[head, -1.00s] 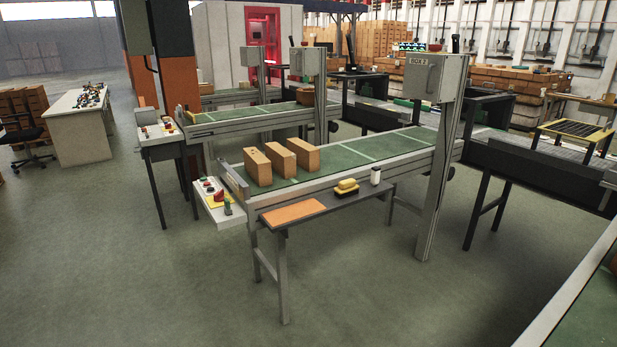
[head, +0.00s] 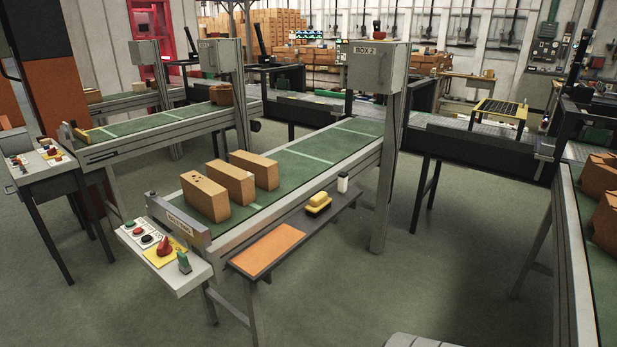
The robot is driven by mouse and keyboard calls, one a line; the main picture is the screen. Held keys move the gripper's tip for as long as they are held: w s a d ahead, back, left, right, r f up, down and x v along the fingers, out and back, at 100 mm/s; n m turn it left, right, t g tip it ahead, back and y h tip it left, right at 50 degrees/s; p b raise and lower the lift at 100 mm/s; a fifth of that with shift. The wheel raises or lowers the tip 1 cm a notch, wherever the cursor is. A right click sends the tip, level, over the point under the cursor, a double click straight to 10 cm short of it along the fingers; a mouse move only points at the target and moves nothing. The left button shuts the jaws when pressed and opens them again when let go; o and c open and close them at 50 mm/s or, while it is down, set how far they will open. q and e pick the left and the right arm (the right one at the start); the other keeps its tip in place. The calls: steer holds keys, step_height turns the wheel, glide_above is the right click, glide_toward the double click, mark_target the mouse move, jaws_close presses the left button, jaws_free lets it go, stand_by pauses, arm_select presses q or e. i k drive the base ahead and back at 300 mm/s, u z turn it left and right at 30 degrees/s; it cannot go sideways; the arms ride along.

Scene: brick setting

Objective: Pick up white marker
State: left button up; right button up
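Neither of my grippers shows in the head view.
The shelf runs along a green conveyor (head: 300,165) carrying several brown boxes (head: 205,196). A control panel (head: 160,248) juts out at its near end. A grey post (head: 387,170) stands right of the shelf. Another conveyor (head: 581,260) is at right. The floor (head: 440,270) between is clear.

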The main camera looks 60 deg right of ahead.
mark_target(342, 176)
steer(key=i, duration=0.95)
steer(key=z, duration=2.6)
